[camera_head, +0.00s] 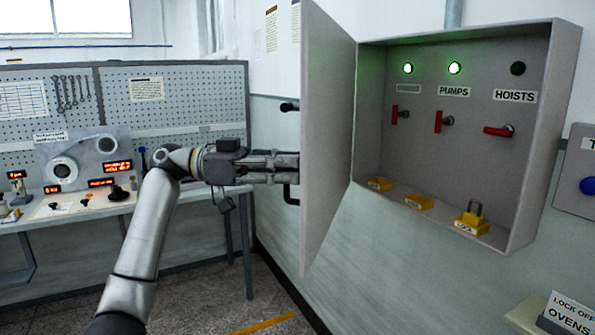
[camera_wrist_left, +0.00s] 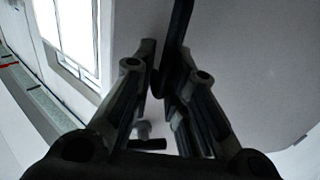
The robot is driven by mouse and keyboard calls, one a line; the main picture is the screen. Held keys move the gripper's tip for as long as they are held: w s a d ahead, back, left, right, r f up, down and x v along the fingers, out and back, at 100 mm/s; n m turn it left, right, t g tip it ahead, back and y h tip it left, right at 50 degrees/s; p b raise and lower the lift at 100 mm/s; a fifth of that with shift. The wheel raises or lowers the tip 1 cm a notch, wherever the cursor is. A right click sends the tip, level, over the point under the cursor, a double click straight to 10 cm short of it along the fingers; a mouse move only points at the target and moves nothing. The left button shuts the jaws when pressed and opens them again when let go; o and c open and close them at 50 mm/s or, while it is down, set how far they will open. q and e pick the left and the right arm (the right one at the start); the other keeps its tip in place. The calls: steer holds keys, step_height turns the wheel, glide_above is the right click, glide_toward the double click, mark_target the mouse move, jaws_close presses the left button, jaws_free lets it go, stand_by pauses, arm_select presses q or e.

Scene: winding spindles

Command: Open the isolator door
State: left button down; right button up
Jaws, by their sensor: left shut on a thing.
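The isolator door (camera_head: 326,130) is a grey panel that stands swung out from the left side of the isolator box (camera_head: 455,150), so the inside of the box shows. My left gripper (camera_head: 296,168) is at the outer face of the door, shut on its dark handle (camera_head: 291,192). In the left wrist view the handle (camera_wrist_left: 181,40) runs between the fingers, with the door face (camera_wrist_left: 255,60) behind. Part of the handle is hidden by the fingers. My right gripper is not in view.
Inside the box are red switches (camera_head: 438,121), lit green lamps (camera_head: 454,68) and yellow padlocks (camera_head: 472,220). A bench (camera_head: 190,205) with instruments stands at the left. A sign (camera_head: 572,313) stands at the lower right. Floor shows below the door.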

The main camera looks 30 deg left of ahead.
arm_select(q)
steer(key=shift+w+a, duration=0.1)
steer(key=shift+a, duration=0.1)
steer(key=c, duration=1.7)
jaws_free()
steer(key=shift+c, duration=0.2)
steer(key=shift+o, duration=1.1)
steer(key=shift+w, duration=0.1)
steer(key=shift+a, duration=0.1)
steer(key=v, duration=1.2)
